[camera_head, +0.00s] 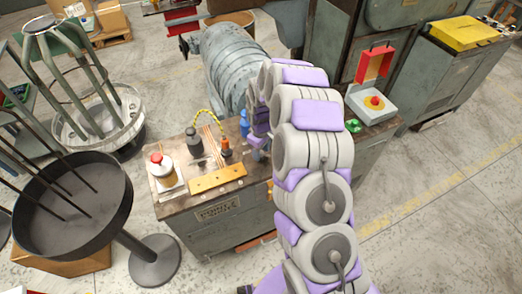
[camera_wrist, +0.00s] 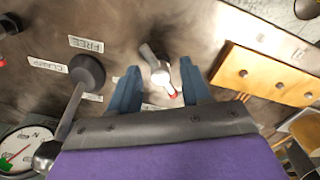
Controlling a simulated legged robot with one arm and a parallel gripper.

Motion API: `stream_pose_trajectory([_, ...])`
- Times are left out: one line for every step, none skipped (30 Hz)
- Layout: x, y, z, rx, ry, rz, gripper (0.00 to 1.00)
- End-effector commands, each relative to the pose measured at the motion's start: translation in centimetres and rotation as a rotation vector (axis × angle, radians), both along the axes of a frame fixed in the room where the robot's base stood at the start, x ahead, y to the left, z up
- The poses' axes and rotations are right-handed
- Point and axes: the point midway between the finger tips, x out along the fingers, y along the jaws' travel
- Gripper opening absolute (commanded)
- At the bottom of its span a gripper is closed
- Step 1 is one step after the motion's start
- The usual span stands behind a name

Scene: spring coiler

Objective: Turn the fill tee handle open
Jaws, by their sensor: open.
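In the wrist view a small grey metal handle (camera_wrist: 157,66) with a reddish spot at its lower end stands on a brown metal panel (camera_wrist: 205,25). It appears to be the fill tee handle, though no readable label confirms this. My gripper (camera_wrist: 160,84) is open, with one blue finger on each side of the handle's lower part. I cannot tell whether either finger touches it. In the head view my arm reaches over the bench (camera_head: 215,212), and my gripper tips are not clear there.
A black ball-ended lever (camera_wrist: 87,71) stands left of my fingers, by labels reading FREE and CLAMP. A dial gauge (camera_wrist: 25,148) is lower left. A wooden strip with holes (camera_wrist: 268,78) lies right. A red-topped white fixture (camera_head: 161,170) stands on the bench's left end.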

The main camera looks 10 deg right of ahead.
Motion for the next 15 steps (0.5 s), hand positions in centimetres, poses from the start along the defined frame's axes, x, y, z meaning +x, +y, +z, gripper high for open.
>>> stream_pose_trajectory([0.00,0.00,0.01,0.000,0.000,0.000,0.48])
stream_pose_trajectory([-0.01,0.01,0.02,0.000,0.000,0.000,0.48])
stream_pose_trajectory([-0.01,0.01,0.02,0.000,0.000,0.000,0.48])
stream_pose_trajectory([0.00,0.00,0.02,0.000,0.000,0.000,0.48])
stream_pose_trajectory([-0.01,0.01,0.02,0.000,0.000,0.000,0.46])
stream_pose_trajectory([-0.01,0.01,0.02,0.000,0.000,0.000,0.42])
stream_pose_trajectory([-0.01,0.01,0.02,0.000,0.000,0.000,0.39])
stream_pose_trajectory([0.00,0.00,0.02,0.000,0.000,0.000,0.36])
stream_pose_trajectory([-0.01,0.01,0.02,0.000,0.000,0.000,0.33])
stream_pose_trajectory([-0.01,0.01,0.02,0.000,0.000,0.000,0.30])
stream_pose_trajectory([-0.01,0.00,0.02,-0.001,0.001,0.000,0.27])
stream_pose_trajectory([-0.01,0.00,0.02,-0.001,0.001,0.000,0.23])
stream_pose_trajectory([-0.01,0.00,0.02,-0.001,0.001,0.000,0.20])
stream_pose_trajectory([-0.01,0.00,0.02,-0.001,0.001,0.000,0.17])
stream_pose_trajectory([-0.01,0.00,0.02,-0.001,0.001,0.000,0.13])
